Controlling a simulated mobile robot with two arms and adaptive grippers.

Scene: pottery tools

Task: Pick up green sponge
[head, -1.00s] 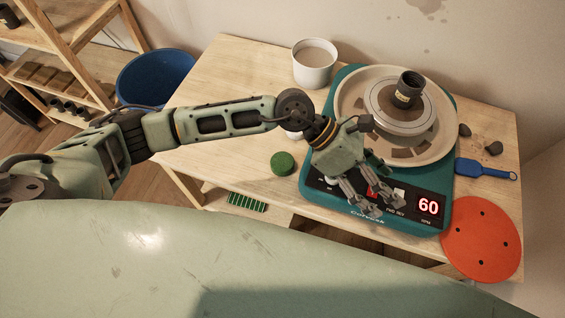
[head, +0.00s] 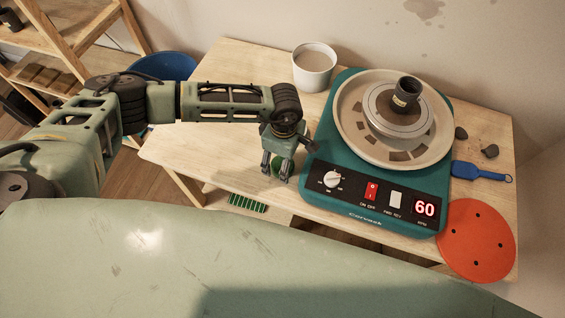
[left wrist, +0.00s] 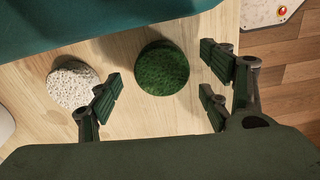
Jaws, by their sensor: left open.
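The green sponge (left wrist: 162,68) is a round, dark green disc lying on the wooden table. In the left wrist view it sits between and just beyond the spread fingers of my left gripper (left wrist: 160,88), with a gap on either side. In the head view the left gripper (head: 276,177) points down over the sponge (head: 277,163), and its fingers partly hide it. The left gripper is open and empty. My right gripper is in neither view.
A pale speckled round sponge (left wrist: 73,84) lies left of the green one in the wrist view. The teal pottery wheel (head: 325,207) stands close to the gripper's right. A white cup (head: 313,70) stands behind. Bare table (head: 205,150) lies to the left.

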